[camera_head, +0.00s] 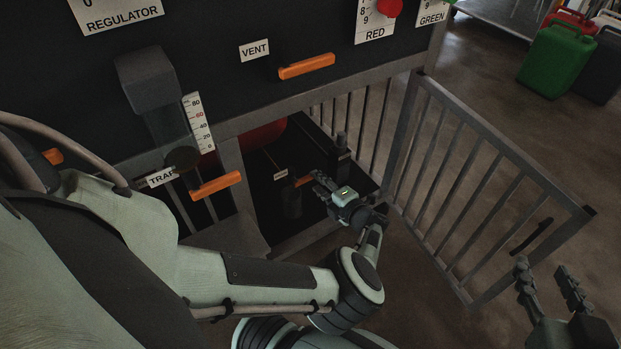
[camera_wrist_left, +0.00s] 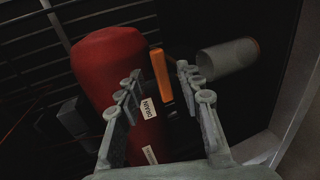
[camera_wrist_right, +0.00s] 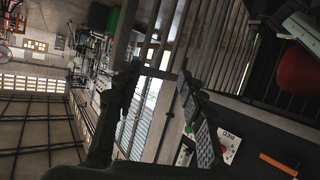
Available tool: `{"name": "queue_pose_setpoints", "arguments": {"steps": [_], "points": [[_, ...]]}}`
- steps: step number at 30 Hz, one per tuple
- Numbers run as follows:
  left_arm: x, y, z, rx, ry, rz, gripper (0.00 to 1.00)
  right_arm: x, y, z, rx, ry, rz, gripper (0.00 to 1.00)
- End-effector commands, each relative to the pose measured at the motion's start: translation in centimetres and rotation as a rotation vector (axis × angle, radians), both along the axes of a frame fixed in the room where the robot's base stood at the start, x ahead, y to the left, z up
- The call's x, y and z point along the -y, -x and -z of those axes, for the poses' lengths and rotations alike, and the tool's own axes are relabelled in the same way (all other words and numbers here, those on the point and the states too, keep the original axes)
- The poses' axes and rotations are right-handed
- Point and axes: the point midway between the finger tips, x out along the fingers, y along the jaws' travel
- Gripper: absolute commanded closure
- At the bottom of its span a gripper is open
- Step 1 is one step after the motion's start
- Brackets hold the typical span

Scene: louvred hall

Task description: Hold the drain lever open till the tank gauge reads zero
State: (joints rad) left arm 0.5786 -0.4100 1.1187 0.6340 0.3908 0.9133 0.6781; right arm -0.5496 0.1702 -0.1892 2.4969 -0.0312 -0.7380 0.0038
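The orange drain lever (camera_wrist_left: 161,76) stands upright in the left wrist view, behind a white DRAIN label (camera_wrist_left: 149,108) and in front of a red tank (camera_wrist_left: 108,62). In that view it shows between the open fingers of my left gripper (camera_wrist_left: 160,85), ahead of them; no contact is seen. In the head view my left gripper (camera_head: 322,184) is inside the open bay, just right of the lever (camera_head: 303,181). A scale (camera_head: 198,122) marked 0 to 80 is on the front; its reading is unclear. My right gripper (camera_head: 548,275) is open and empty, lower right.
A barred gate (camera_head: 480,190) stands swung open right of the bay. An orange VENT handle (camera_head: 306,66) and an orange TRAP handle (camera_head: 216,185) stick out from the front. A grey pipe (camera_wrist_left: 228,58) lies right of the lever. Green and dark cans (camera_head: 556,62) stand back right.

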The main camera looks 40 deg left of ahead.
Motion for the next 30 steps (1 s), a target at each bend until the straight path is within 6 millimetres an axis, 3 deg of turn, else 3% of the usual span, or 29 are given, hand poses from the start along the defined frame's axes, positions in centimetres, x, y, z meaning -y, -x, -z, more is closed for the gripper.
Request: {"name": "queue_pose_setpoints", "arguments": {"steps": [10,23,30], "points": [[-1.1,-0.5,0.5,0.001,-0.001,0.0,0.64,-2.6,-0.9,-4.0,0.197,-0.087,-0.047,0.6],[-2.3,-1.0,0.8,0.001,0.0,0.0,0.64,-5.0,-0.7,-9.3,0.438,-0.198,-0.093,0.6],[-2.8,-1.1,1.0,0.0,-0.001,-0.001,0.64,-4.9,-0.7,-8.9,0.432,-0.194,-0.091,0.6]]}}
